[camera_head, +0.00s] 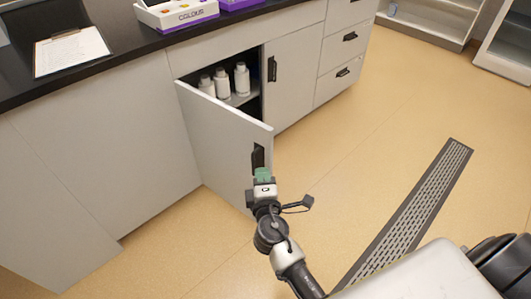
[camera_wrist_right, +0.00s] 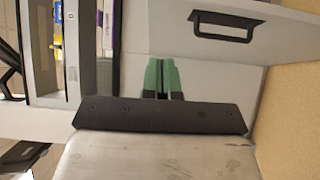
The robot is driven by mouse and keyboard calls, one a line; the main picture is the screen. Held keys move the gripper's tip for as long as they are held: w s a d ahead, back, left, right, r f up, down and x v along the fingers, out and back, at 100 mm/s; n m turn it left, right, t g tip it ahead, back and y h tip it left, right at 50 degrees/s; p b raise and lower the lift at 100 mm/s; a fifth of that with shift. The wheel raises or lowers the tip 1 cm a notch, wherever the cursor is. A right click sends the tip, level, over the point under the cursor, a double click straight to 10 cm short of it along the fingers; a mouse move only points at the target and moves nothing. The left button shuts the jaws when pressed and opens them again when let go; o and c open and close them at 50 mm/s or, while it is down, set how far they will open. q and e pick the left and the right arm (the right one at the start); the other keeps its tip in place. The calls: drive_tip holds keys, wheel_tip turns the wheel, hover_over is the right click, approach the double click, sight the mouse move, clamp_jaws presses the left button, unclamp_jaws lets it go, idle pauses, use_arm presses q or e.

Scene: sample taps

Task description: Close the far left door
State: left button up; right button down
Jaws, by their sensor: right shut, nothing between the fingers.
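The grey cabinet door (camera_head: 225,140) stands open in the head view, swung out from the left side of its opening. Its dark handle (camera_head: 258,157) is near the free edge. My right gripper (camera_head: 263,175), with green fingertips, is just below and in front of this handle, close to the free edge. In the right wrist view the green fingertips (camera_wrist_right: 162,76) are together and empty, in front of a pale panel. Whether they touch the door cannot be told. A dark handle (camera_wrist_right: 228,25) shows above them there. My left gripper is not in view.
White bottles (camera_head: 222,83) stand on a shelf inside the open cabinet. The black countertop (camera_head: 130,45) above carries a clipboard (camera_head: 68,52) and a box (camera_head: 177,12). Drawers (camera_head: 342,50) are to the right. A floor drain grate (camera_head: 420,205) lies in clear floor.

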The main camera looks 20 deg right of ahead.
approach(266, 136)
drive_tip(key=w+a, duration=0.2)
drive_tip(key=w, duration=0.3)
drive_tip(key=d, duration=0.2)
drive_tip(key=shift+w+d+r+p, duration=0.1)
drive_tip(key=shift+w+d+p, duration=0.2)
drive_tip(key=shift+d+p, duration=0.1)
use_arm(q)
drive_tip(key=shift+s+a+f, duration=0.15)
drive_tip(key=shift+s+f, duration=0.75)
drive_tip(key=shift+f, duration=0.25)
use_arm(e)
drive_tip(key=shift+w+d, duration=0.3)
drive_tip(key=shift+d, duration=0.2)
